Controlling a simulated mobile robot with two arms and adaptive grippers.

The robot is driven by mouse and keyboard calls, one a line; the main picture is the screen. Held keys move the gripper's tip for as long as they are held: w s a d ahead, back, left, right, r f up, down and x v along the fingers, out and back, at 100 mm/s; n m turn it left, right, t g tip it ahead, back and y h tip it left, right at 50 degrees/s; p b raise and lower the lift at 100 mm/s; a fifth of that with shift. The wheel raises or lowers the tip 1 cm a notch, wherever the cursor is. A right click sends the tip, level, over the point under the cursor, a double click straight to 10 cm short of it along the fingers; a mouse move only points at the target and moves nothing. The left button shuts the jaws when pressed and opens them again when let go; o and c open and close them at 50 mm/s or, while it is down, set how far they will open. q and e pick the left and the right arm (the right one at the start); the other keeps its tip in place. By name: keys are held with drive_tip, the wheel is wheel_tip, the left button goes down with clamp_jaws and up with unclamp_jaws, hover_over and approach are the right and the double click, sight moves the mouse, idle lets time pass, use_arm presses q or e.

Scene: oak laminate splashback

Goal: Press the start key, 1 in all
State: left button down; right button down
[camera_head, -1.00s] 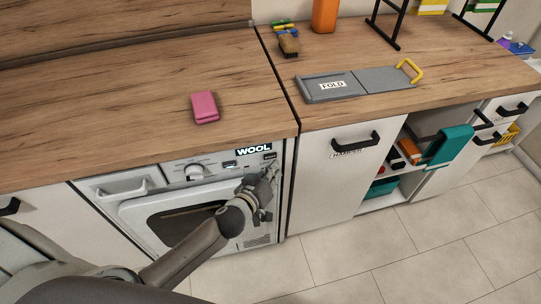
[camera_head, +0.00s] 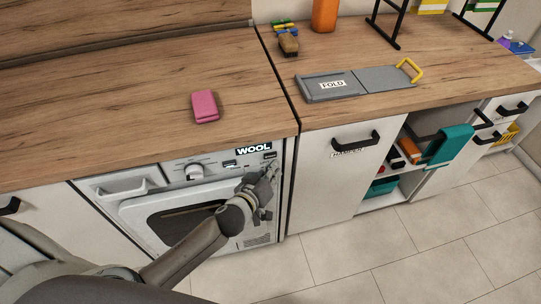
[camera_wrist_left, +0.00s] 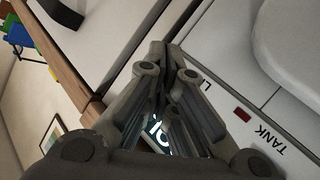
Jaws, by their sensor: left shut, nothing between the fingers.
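The white front-loading machine (camera_head: 125,211) stands under the worktop, with a control panel along its top. The panel has a round knob (camera_head: 194,172), a WOOL display (camera_head: 253,149) and small dark parts. I cannot tell which part is the start key; it may be hidden by my gripper. My left gripper (camera_head: 270,172) is shut and empty at the panel's right end, just below the display. In the left wrist view its closed fingers (camera_wrist_left: 162,62) cover much of the lit display (camera_wrist_left: 158,133); contact with the panel cannot be judged. My right gripper is not in view.
In the left wrist view a red mark (camera_wrist_left: 242,115) and TANK lettering (camera_wrist_left: 270,137) show beside the fingers.

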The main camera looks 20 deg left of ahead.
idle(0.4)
use_arm(q)
drive_tip(key=shift+w+a, duration=0.2)
drive_tip(key=shift+w, duration=0.15)
drive_tip(key=shift+w+a, duration=0.25)
drive_tip(key=shift+w, duration=0.05)
idle(0.9)
drive_tip(key=shift+s+d, duration=0.45)
drive_tip(key=shift+s, duration=0.2)
drive_tip(key=shift+s+d+p, duration=0.15)
drive_tip(key=shift+s+d, duration=0.55)
drive_tip(key=shift+s, duration=0.35)
drive_tip(key=shift+s+d+p, duration=0.15)
drive_tip(key=shift+s+d, duration=0.55)
drive_tip(key=shift+s, duration=0.35)
